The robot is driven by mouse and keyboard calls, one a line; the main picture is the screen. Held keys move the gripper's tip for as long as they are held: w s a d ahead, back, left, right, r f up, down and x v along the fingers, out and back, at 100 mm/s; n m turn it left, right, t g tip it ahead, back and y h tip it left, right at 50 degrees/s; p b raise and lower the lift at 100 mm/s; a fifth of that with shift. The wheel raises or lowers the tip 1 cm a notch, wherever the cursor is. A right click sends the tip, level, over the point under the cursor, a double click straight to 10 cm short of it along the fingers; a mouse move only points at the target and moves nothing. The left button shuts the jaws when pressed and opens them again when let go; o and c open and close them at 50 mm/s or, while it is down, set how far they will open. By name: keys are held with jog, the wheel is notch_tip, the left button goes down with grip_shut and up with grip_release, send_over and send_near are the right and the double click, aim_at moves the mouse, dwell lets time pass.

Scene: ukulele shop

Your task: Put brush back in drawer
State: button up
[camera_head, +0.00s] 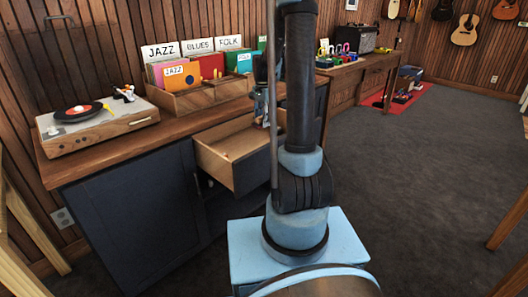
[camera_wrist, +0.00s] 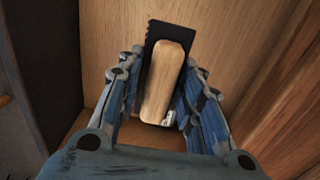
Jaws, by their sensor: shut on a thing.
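The brush (camera_wrist: 168,75) has a pale wooden handle and a dark bristle or backing part, seen in the wrist view. My gripper (camera_wrist: 160,62) has its two blue fingers on either side of the handle and is shut on it. The open drawer (camera_head: 214,166) sticks out of the dark cabinet, with a pale wood inside. In the head view my gripper (camera_head: 262,108) is over the drawer's far part, largely hidden by my arm. The drawer's wood floor (camera_wrist: 108,35) fills the wrist view behind the brush; whether the brush touches it I cannot tell.
A turntable (camera_head: 95,118) stands on the left of the countertop. A wooden crate of records (camera_head: 200,95) stands behind the drawer. A further table (camera_head: 350,66) with small coloured items is at the back. The grey carpet (camera_head: 420,160) to the right is clear.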

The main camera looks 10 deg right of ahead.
jog(key=f, duration=0.1)
jog(key=s+f, duration=0.1)
jog(key=shift+d+f, duration=0.1)
jog(key=shift+f, duration=5.1)
jog(key=o, duration=1.1)
